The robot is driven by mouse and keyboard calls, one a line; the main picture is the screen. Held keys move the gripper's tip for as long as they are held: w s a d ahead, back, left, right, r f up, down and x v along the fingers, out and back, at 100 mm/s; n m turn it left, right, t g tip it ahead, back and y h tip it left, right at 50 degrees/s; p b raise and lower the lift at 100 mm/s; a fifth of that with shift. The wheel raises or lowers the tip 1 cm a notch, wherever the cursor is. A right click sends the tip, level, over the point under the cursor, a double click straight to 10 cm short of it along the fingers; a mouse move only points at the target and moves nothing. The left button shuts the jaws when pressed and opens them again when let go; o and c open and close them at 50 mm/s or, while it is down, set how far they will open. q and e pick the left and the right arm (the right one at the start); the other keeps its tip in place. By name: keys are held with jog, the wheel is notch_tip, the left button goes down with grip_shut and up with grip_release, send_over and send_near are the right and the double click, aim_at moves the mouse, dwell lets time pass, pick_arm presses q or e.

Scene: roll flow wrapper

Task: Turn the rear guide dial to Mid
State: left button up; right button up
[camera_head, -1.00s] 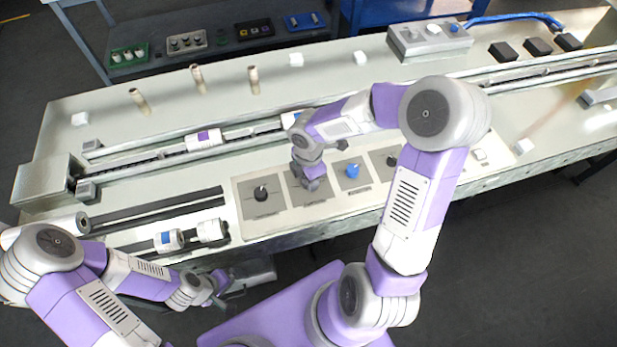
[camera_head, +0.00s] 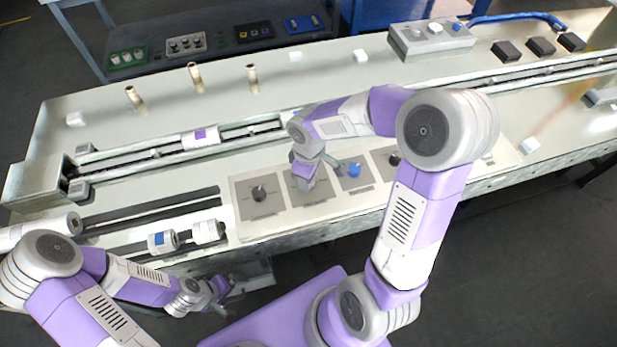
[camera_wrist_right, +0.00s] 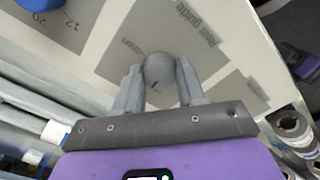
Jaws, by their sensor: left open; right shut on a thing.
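The rear guide dial (camera_wrist_right: 158,68) is a grey round knob on a grey plate with a printed "Rear guide" label (camera_wrist_right: 196,22), seen in the right wrist view. My right gripper (camera_wrist_right: 160,85) is shut on this dial, one finger on each side. In the head view my right gripper (camera_head: 304,180) is over the second plate from the left and hides the dial. The dial's pointer setting cannot be read; one smaller label on the plate is too blurred to read. My left gripper (camera_head: 222,290) is open and empty, low in front of the bench's front edge.
Another dial (camera_head: 259,192) stands on the plate to the left, and a blue dial (camera_head: 354,170) to the right. A black knob (camera_head: 394,160) is farther right. Rolls (camera_head: 208,231) lie at the bench's left front.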

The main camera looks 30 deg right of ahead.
jog(key=m+b, duration=0.1)
jog(key=m, duration=0.2)
jog(key=shift+m, duration=1.9)
jog(key=shift+b, duration=0.3)
jog(key=o, duration=1.1)
jog(key=shift+c, duration=0.2)
notch_tip(320, 180, up, 8)
jog(key=p, duration=0.2)
jog(key=shift+f+p, duration=0.2)
jog(key=shift+p, duration=0.15)
